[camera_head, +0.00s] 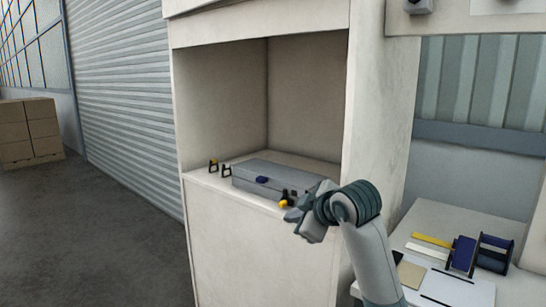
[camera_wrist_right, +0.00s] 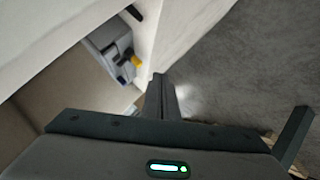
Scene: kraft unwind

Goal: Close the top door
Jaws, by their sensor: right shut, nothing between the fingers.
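The white cabinet (camera_head: 265,240) has an open upper compartment facing me. A pale panel edge (camera_head: 205,6) shows above the opening at the top of the picture. It may be the raised top door, but most of it is out of frame. My right gripper (camera_head: 292,216) is in front of the compartment's lower front edge, near its right side. It is shut and empty, and I cannot tell whether it touches the cabinet. In the right wrist view, dark finger parts (camera_wrist_right: 160,92) point toward the cabinet's pale edge (camera_wrist_right: 152,35). My left gripper is not in view.
A side table (camera_head: 425,290) with tools stands at right. Stacked cartons (camera_head: 28,130) stand far left. The floor (camera_head: 95,225) between is clear.

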